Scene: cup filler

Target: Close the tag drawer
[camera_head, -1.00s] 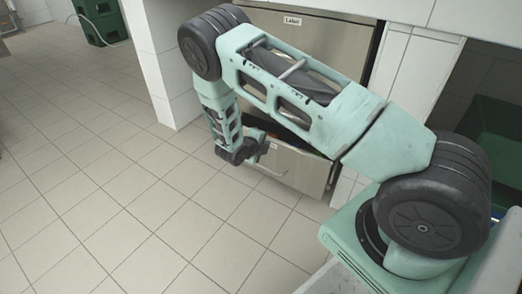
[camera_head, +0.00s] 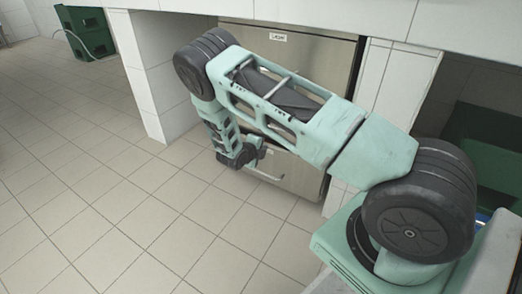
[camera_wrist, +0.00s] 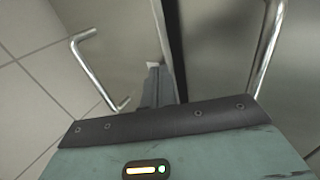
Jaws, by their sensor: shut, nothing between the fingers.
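The lower steel drawer (camera_head: 300,178) is low in the cabinet under the counter. Its front is close to the upper drawer's front, and my arm hides part of its top edge. In the wrist view its front (camera_wrist: 115,25) is on the left with a bar handle (camera_wrist: 98,72), and a dark narrow gap runs along its edge. I cannot tell if it is fully in. My gripper (camera_wrist: 155,80) is shut and empty, its tips at the drawer's front near that gap. In the head view my gripper (camera_head: 245,154) is partly hidden.
The upper steel drawer (camera_head: 325,58) carries a small label and looks shut; its handle (camera_wrist: 268,50) is on the right in the wrist view. A white tiled wall (camera_head: 160,75) stands left of the cabinet. Green crates (camera_head: 88,35) stand far left. The tiled floor in front is clear.

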